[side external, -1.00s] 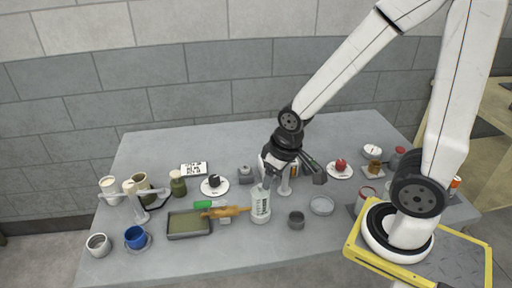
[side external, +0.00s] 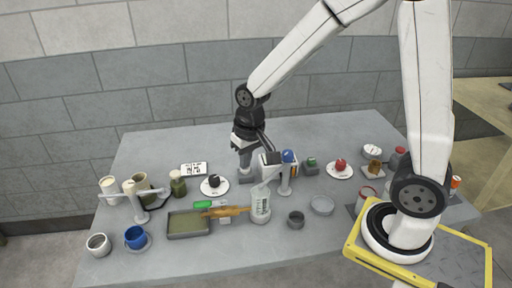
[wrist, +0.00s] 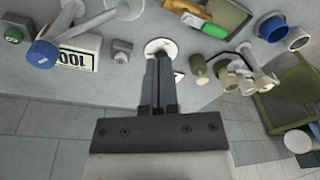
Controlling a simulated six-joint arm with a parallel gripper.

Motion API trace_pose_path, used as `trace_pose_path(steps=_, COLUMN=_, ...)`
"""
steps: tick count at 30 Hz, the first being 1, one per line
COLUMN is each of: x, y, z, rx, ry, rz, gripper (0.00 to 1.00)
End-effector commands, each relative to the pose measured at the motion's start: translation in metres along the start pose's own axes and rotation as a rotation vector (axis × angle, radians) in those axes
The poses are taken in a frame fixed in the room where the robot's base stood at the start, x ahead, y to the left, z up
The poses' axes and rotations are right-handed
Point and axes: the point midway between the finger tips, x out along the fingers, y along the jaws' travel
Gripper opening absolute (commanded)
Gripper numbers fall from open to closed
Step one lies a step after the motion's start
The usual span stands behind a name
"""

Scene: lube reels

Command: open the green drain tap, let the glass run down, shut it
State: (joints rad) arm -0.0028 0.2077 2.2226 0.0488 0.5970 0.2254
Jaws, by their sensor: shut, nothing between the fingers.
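A green round knob (side external: 311,162) sits on a small grey block right of the blue-ended stand. It also shows at the left edge of the wrist view (wrist: 13,35). A green handle (side external: 203,204) lies by the tray. I cannot tell whether either is the drain tap, nor pick out the glass. My gripper (side external: 243,172) is shut and empty, pointing down above the table's middle, left of the green knob and apart from it. In the wrist view its fingers (wrist: 158,58) overlap a white plate (wrist: 166,45).
A tray (side external: 188,224) and a pale-reel stand (side external: 135,200) stand farther left.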

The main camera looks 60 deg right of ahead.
Motion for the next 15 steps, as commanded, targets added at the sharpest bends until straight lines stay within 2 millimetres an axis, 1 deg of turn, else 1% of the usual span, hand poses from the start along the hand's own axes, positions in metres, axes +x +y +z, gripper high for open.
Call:
trace_pose_path(steps=1, x=0.001, y=-0.004, z=-0.009, rx=0.027, ry=-0.014, rz=0.000, gripper=0.00)
trace_pose_path(steps=3, x=0.001, y=-0.008, z=-0.020, rx=0.067, ry=-0.033, rz=-0.001, gripper=0.00)
trace_pose_path(steps=15, x=0.003, y=-0.032, z=-0.075, rx=0.292, ry=-0.146, rz=0.005, gripper=0.00)
